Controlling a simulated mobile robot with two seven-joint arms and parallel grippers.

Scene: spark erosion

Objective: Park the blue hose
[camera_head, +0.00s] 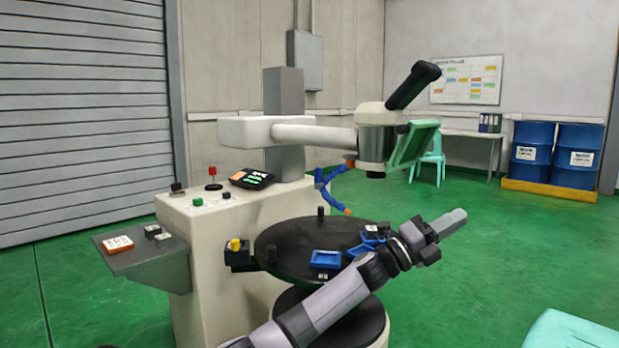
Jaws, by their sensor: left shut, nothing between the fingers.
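The blue hose (328,190) is a jointed, segmented hose beside the machine's column, under the horizontal arm. One branch bends up right to an orange tip near the microscope-like head (377,140). Another part runs down to an orange nozzle (347,211) just above the back of the round black table (290,240). My left gripper (456,220) is shut and empty, to the right of the table, well apart from the hose. My left arm crosses in front of the table's right part and hides some of it. My right gripper is out of view.
Blue trays (326,259) lie on the table, with a black post (320,212) behind them. A control pad (251,179) and knobs sit on the machine body (225,240). A grey side shelf (130,262) is at left.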

